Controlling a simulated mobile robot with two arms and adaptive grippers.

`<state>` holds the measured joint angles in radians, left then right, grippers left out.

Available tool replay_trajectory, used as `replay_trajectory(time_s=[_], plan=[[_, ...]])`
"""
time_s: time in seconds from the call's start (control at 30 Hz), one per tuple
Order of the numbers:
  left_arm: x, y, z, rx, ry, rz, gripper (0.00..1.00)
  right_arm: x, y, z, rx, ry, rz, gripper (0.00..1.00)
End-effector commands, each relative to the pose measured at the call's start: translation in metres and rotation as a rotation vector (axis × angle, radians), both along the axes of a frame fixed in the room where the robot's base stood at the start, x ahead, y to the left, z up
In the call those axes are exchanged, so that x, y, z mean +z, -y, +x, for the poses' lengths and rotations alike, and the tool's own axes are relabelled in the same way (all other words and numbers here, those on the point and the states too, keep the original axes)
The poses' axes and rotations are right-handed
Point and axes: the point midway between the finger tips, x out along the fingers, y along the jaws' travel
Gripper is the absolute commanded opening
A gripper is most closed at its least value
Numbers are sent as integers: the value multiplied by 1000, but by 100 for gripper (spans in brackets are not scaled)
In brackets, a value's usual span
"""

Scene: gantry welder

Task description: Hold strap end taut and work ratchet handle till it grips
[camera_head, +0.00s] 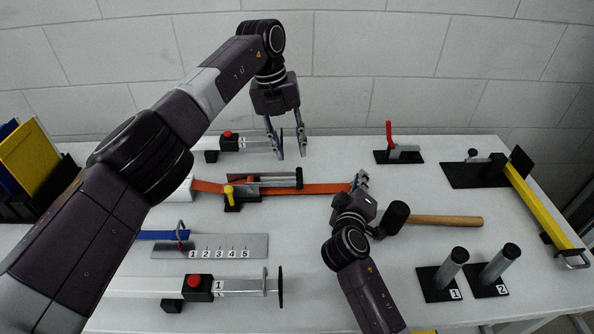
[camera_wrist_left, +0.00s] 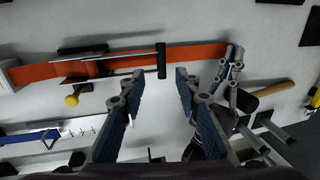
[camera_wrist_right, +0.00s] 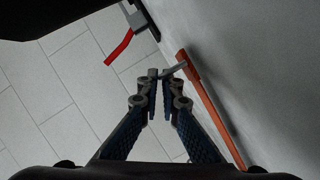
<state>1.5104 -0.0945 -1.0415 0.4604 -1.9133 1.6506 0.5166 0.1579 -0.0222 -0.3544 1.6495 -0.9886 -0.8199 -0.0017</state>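The orange strap (camera_head: 328,188) runs across the table from a white block at left, through the ratchet (camera_head: 262,182), to its end at right. The ratchet has grey handle bars with a black grip (camera_head: 299,178) and a yellow knob (camera_head: 229,192). My right gripper (camera_head: 360,182) is nearly closed at the strap's end; in the right wrist view its fingertips (camera_wrist_right: 160,76) meet a grey tab at the orange end (camera_wrist_right: 188,64). My left gripper (camera_head: 291,152) is open and empty, above and behind the handle. The left wrist view shows the handle's black grip (camera_wrist_left: 161,61) beyond its fingers.
A mallet (camera_head: 440,220) lies right of my right gripper. A red-handled clamp (camera_head: 390,145) stands at the back. Two numbered posts (camera_head: 452,265) stand front right. A numbered plate (camera_head: 255,245) and a red-button device (camera_head: 195,284) lie in front of the ratchet.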

Motion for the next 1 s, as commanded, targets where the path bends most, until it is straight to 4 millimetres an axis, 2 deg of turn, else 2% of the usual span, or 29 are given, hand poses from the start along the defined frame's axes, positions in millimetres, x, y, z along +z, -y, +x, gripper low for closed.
replay_trajectory(time_s=[0.03, 0.2, 0.4, 0.57, 0.83, 1.0], plan=[[-13, 3, -2, -2, -5, -2, 30, -7, 2, -2, -6, -13, -1, 0], [-46, 10, -1, -2, -4, -3, 30, -7, 2, -2, -6, -13, -1, 0], [-72, 16, -1, -1, -2, -4, 30, -7, 2, -2, -6, -14, -1, 0], [-81, 17, -1, -2, -1, -3, 30, -7, 2, -2, -6, -15, -1, 0], [-82, 17, 0, -2, 0, -4, 30, -7, 2, -2, -6, -15, -1, 0], [-81, 17, 0, -2, 0, -4, 12, -7, 2, -2, -6, -15, -1, 0]])
